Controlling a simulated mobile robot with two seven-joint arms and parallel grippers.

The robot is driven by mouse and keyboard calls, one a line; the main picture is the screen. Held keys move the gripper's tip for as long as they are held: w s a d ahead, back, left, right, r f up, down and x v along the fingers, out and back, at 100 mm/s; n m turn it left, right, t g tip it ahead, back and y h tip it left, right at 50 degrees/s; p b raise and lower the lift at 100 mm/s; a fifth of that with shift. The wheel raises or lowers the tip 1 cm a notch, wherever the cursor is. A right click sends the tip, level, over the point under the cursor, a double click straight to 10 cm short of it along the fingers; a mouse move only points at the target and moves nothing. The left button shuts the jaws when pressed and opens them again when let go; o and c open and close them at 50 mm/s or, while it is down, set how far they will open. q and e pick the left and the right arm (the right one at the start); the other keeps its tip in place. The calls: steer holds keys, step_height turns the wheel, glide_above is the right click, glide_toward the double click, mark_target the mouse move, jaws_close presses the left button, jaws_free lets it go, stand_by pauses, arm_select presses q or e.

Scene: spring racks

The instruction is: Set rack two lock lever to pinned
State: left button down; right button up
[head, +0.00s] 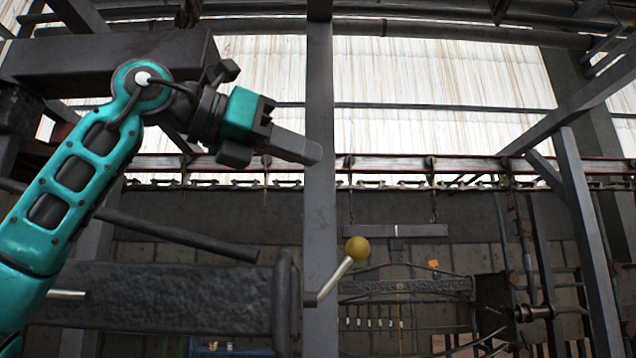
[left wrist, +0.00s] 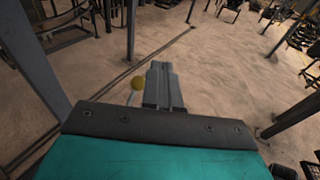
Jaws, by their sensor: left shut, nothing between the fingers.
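A lock lever with a yellow ball knob (head: 357,248) shows in the head view, right of centre. Its pale rod slants down and left to a dark bracket on the grey upright post. My left gripper (head: 314,153) is shut and empty, above and to the left of the knob, apart from it. In the left wrist view my left gripper (left wrist: 163,72) points away with its fingers together, and the yellow knob (left wrist: 138,83) shows just left of them. Which rack number this lever belongs to cannot be read. My right gripper is not in view.
A grey vertical post (head: 319,200) stands behind the gripper tip. A dark horizontal beam (head: 160,298) lies below my left arm. Steel frames (head: 580,230) stand at the right. The wrist view shows open floor (left wrist: 220,70).

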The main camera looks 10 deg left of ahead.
arm_select(q)
steer(key=shift+s+a+r, duration=0.25)
steer(key=shift+s+r, duration=0.5)
steer(key=shift+r, duration=0.1)
